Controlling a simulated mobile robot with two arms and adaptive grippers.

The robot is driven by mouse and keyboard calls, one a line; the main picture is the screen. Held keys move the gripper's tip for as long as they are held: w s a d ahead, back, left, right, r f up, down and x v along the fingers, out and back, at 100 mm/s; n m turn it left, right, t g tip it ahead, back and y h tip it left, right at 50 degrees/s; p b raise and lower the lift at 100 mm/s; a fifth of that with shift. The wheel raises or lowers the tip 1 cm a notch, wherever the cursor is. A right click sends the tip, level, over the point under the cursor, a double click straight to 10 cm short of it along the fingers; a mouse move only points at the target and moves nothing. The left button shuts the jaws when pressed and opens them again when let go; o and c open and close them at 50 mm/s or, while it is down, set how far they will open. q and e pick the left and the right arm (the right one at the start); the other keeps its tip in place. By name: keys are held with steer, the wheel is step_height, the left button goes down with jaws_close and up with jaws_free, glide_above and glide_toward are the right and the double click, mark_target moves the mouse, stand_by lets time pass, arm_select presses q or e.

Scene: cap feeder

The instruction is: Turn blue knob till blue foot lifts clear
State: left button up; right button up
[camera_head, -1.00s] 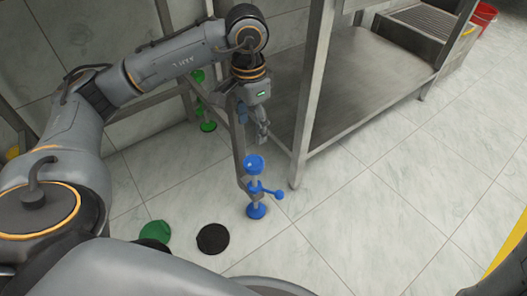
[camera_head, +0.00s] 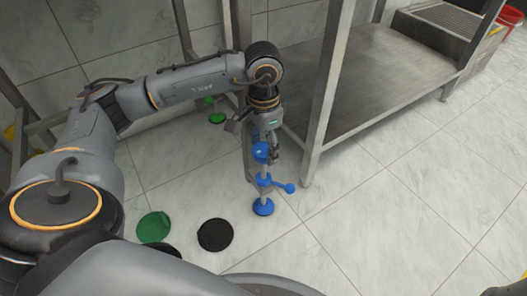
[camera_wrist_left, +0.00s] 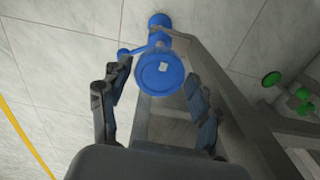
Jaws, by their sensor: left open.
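The blue knob (camera_head: 261,152) is a round disc on top of an upright metal leg fitting; a white mark shows on it in the left wrist view (camera_wrist_left: 160,73). Below it, a blue side handle (camera_head: 287,187) ends in a ball. The blue foot (camera_head: 263,207) is a round pad at the bottom, at the floor; it also shows in the left wrist view (camera_wrist_left: 159,20). My left gripper (camera_head: 269,149) is open at the blue knob. In the left wrist view its fingers (camera_wrist_left: 158,80) stand on both sides of the knob. Contact cannot be told.
A black disc (camera_head: 215,235) and a green disc (camera_head: 154,227) lie on the tiled floor. A green foot (camera_head: 217,118) stands farther back. A metal table with a lower shelf (camera_head: 375,80) is at the right, its leg close to my gripper.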

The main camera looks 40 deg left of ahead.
arm_select(q)
steer(key=shift+f, duration=0.15)
steer(key=c, duration=0.9)
steer(key=shift+n, duration=0.3)
